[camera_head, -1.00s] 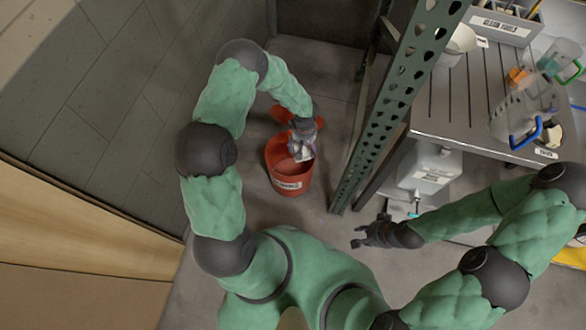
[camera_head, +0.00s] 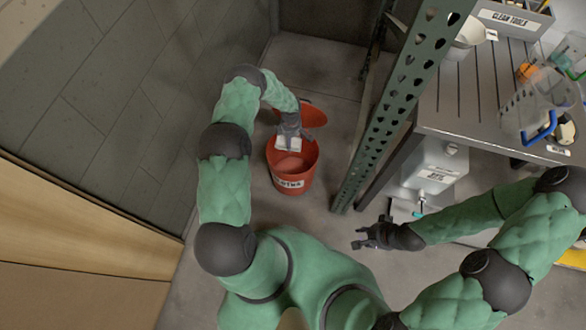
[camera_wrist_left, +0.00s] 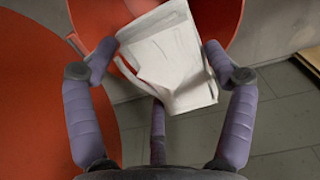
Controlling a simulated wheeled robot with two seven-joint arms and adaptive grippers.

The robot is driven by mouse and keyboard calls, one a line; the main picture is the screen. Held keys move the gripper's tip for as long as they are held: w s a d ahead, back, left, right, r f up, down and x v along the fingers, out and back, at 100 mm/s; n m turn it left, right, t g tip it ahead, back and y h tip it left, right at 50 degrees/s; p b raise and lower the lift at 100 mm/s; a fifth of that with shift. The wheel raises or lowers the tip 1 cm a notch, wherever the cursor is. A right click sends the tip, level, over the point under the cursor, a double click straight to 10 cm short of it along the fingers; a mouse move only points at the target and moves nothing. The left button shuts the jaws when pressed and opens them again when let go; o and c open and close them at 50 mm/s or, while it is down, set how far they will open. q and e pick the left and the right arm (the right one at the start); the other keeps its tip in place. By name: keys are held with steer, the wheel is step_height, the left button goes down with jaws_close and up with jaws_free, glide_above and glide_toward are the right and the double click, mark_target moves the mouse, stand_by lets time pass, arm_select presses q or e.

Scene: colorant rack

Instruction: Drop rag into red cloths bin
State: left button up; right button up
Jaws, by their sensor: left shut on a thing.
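The red bin (camera_head: 305,178) stands on the floor, open at the top, with a white label on its front. My left gripper (camera_head: 288,141) is over the back part of the bin's opening. It is shut on a whitish folded rag (camera_head: 287,147), which also shows between the fingers in the left wrist view (camera_wrist_left: 172,62). In the head view I cannot tell whether the rag is above or just below the rim. My right gripper (camera_head: 360,239) is open and empty, to the right of the bin, near the bench.
A red lid (camera_head: 312,115) is behind the bin. A green perforated upright (camera_head: 390,125) and a metal bench (camera_head: 445,118) stand to the right. A white jug (camera_head: 435,165) is under the bench. Floor left of the bin is clear.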

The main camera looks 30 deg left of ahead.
arm_select(q)
steer(key=shift+f+b, duration=1.1)
steer(key=shift+f, duration=0.9)
steer(key=o, duration=1)
steer(key=shift+r, duration=0.1)
step_height(320, 180, up, 12)
steer(key=shift+f, duration=0.1)
